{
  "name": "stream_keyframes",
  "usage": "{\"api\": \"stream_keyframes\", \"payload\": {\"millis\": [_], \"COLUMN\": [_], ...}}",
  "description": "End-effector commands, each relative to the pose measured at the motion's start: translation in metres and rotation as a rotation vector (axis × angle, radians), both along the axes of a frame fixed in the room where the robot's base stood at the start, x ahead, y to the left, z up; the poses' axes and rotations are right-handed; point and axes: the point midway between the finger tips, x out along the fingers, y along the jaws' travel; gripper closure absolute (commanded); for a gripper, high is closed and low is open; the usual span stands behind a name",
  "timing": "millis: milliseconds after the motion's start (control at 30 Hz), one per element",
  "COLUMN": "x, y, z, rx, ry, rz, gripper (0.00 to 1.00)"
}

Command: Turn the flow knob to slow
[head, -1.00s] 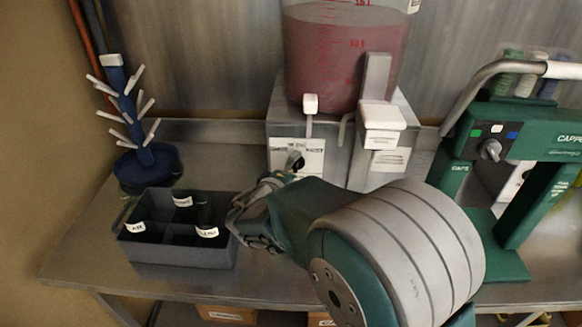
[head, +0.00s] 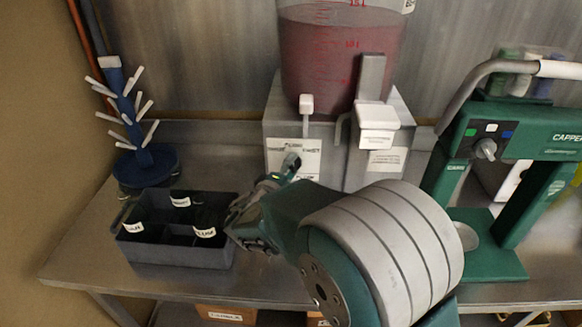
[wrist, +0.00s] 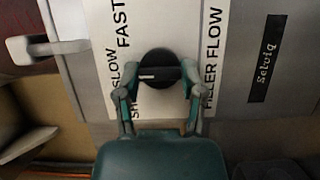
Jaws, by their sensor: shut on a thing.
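The black round flow knob (wrist: 158,66) sits on a white label plate on the filler's front. In the wrist view, a short white mark on the knob points left, toward the printed word SLOW. FAST stands above SLOW on the plate, and a partly hidden word stands below. My gripper (wrist: 160,82) is shut on the knob, with one finger at each side. In the head view, my gripper (head: 288,166) reaches the white label plate (head: 306,154) from the lower left, and its fingers mostly hide the knob.
The filler carries a vessel of red liquid (head: 335,60) and a white tap lever (head: 306,104). A black divided bin (head: 175,256) and a blue bottle tree (head: 145,155) stand at left. A green capper (head: 550,146) stands at right. Bare bench shows between bin and filler.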

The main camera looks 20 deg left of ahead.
Motion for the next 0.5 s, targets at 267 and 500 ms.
{"api": "stream_keyframes", "payload": {"millis": [267,500], "x": [-0.0008,-0.0004], "y": [0.0005,-0.0007], "z": [-0.0043,-0.0020], "rx": [-0.003,0.001], "ry": [0.010,0.006], "rz": [0.003,0.001], "gripper": [0.14,0.14]}}
